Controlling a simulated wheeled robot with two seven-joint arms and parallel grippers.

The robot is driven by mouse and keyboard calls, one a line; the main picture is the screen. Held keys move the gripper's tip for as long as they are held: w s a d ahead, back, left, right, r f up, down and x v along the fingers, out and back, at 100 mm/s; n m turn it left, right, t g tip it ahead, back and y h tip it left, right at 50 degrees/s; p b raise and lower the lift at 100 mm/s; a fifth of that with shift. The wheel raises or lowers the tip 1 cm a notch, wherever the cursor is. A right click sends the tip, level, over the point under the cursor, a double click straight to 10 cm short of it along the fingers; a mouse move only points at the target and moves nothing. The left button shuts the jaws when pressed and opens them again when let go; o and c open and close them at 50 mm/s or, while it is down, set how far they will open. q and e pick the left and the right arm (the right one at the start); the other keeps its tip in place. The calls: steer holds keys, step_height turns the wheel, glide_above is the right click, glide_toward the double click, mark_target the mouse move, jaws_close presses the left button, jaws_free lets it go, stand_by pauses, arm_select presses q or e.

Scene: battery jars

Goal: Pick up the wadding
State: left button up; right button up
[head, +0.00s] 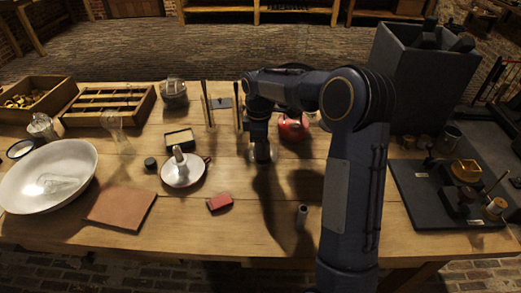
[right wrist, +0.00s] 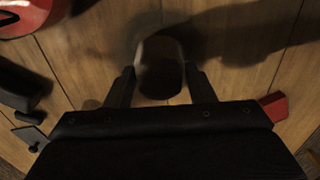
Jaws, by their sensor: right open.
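My right gripper (head: 262,150) points down over the middle of the table, left of the large dark arm link. In the right wrist view its two fingers (right wrist: 160,85) are apart. No wadding can be made out for certain. My left gripper is not in view.
A red pot (head: 293,129) stands close behind the gripper and a red block (head: 220,202) lies front left. A white candle dish (head: 183,172), a wide white bowl (head: 75,160) and a brown pad (head: 121,206) are left. A dark tray (head: 405,185) is right.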

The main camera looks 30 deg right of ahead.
steer(key=shift+f, duration=0.55)
steer(key=c, duration=0.8)
steer(key=shift+r, duration=0.1)
